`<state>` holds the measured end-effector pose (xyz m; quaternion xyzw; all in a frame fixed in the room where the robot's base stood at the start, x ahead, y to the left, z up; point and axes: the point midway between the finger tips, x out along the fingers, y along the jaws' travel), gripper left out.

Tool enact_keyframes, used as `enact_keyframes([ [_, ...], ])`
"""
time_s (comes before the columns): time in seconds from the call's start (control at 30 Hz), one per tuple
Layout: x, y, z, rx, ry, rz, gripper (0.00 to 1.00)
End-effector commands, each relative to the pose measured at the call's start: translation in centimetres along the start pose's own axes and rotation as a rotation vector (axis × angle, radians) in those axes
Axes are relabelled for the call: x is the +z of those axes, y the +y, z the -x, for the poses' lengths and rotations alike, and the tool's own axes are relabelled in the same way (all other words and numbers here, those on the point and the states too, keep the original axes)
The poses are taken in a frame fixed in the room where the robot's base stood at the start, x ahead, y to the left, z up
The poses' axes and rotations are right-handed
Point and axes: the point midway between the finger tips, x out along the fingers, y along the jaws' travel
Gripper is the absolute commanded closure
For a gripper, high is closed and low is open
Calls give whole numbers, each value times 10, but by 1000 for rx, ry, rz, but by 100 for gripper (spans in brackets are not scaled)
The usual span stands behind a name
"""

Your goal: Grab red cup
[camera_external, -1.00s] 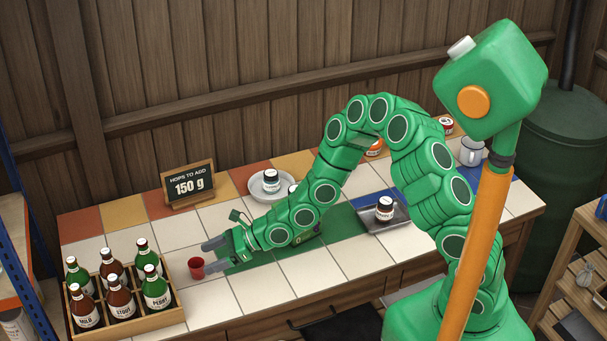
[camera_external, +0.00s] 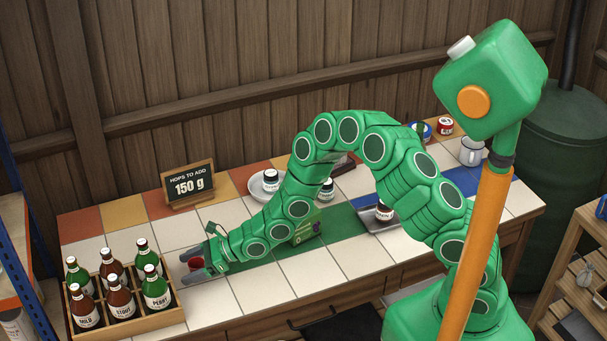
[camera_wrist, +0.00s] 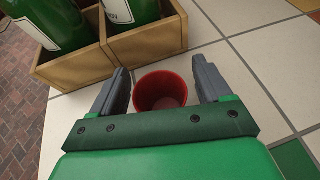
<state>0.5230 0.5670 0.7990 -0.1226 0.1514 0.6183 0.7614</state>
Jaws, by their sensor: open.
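The red cup (camera_wrist: 161,91) stands upright on the tiled counter between the two grey fingers of my gripper (camera_wrist: 161,90) in the wrist view. A gap shows between the cup and each finger. My gripper is open and low over the counter. In the external view the red cup (camera_external: 196,263) is partly hidden by a finger of my gripper (camera_external: 193,266), which points left at it.
A wooden crate (camera_external: 130,322) with several bottles stands just left of the cup, and its corner is close in the wrist view (camera_wrist: 75,68). A sign (camera_external: 188,185), a white bowl (camera_external: 257,192) with a jar and a grey tray (camera_external: 374,222) stand further back or right.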

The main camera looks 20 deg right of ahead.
Motion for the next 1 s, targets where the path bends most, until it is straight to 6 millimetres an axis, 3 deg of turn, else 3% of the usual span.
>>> enact_keyframes([
  [0.07, 0, 0, 0, 0, 0, 0, 24],
  [0.43, 0, 0, 0, 0, 0, 0, 79],
  [0.77, 2, 0, 1, -1, 0, 0, 79],
  [1.0, 14, -1, 6, -1, 0, -1, 79],
])
